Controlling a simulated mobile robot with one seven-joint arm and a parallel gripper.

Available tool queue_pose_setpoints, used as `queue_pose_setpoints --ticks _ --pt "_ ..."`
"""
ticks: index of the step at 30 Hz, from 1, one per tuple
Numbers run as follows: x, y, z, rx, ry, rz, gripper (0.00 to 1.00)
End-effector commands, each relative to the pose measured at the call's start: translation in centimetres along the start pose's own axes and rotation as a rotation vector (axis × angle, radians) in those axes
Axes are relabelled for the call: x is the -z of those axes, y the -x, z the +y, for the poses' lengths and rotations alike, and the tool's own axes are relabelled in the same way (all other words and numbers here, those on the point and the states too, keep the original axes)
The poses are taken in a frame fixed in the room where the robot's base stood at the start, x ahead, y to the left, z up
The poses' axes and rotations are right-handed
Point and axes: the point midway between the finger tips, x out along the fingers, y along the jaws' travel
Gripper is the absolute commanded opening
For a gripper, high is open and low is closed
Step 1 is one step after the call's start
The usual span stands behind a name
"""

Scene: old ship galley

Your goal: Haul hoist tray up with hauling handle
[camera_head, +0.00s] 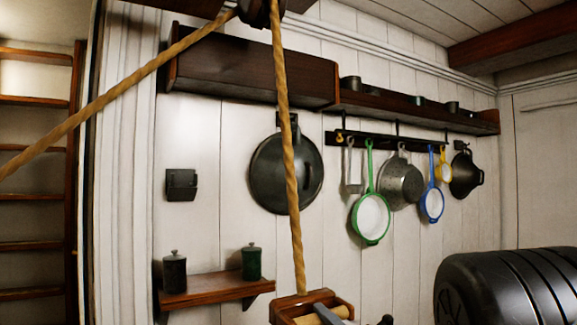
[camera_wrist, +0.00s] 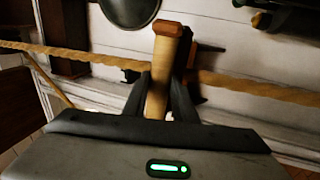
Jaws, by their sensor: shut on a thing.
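The hauling handle (camera_wrist: 163,62) is a pale wooden grip with a darker brown end cap, upright in the wrist view. My gripper (camera_wrist: 165,85) is shut on it, one dark finger on each side. A tan rope (camera_wrist: 255,87) runs across beside the grip to both sides. In the head view the rope (camera_head: 288,150) hangs from a dark pulley block (camera_head: 262,10) to a brown wooden frame (camera_head: 318,296) with a pale bar, cut off by the bottom edge. Another length of rope slants down left from the block. I cannot make out the hoist tray for certain.
A wooden wall shelf (camera_head: 215,287) holds two dark canisters at lower left. A large lid (camera_head: 270,175) and several pans hang on the white plank wall. A ladder (camera_head: 35,190) stands at far left. A black ribbed barrel-like object (camera_head: 500,290) fills the lower right.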

Motion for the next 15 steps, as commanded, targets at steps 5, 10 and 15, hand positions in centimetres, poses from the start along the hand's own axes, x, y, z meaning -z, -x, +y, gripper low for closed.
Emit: queue_pose_setpoints --ticks 5,10,15 --pt "0.1 0.2 -0.8 0.014 -0.004 0.0 0.0" --pt "0.1 0.3 -1.2 0.016 -0.006 -0.001 0.0" --pt "-0.1 1.4 -4.3 0.022 -0.009 -0.001 0.0"
